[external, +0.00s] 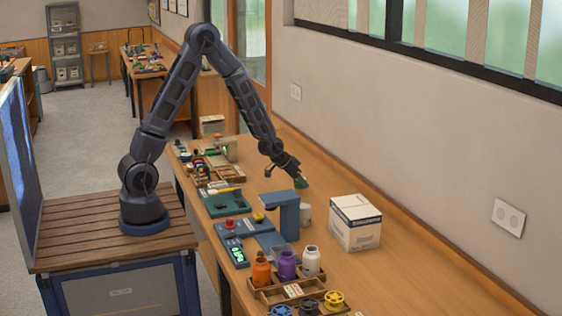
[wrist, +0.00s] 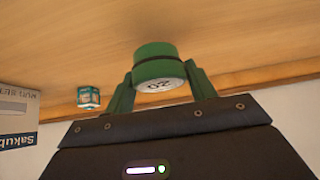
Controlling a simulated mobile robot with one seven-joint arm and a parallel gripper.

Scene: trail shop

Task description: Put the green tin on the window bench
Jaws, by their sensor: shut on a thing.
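My gripper (external: 297,179) is shut on the green tin (external: 303,182), holding it above the long wooden bench (external: 410,278) under the window. In the wrist view the green tin (wrist: 157,62) sits between the two green fingers of my gripper (wrist: 160,80), with a dark band and a pale face marked with digits toward the camera. The bench top (wrist: 235,45) lies beyond the tin. The gap between tin and bench is hard to judge.
A white carton (external: 354,223) stands on the bench near the wall and shows in the wrist view (wrist: 17,112). A small teal box (wrist: 88,97) is near it. A blue-grey stand (external: 285,203), bottles (external: 287,265) and trays crowd the front edge.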

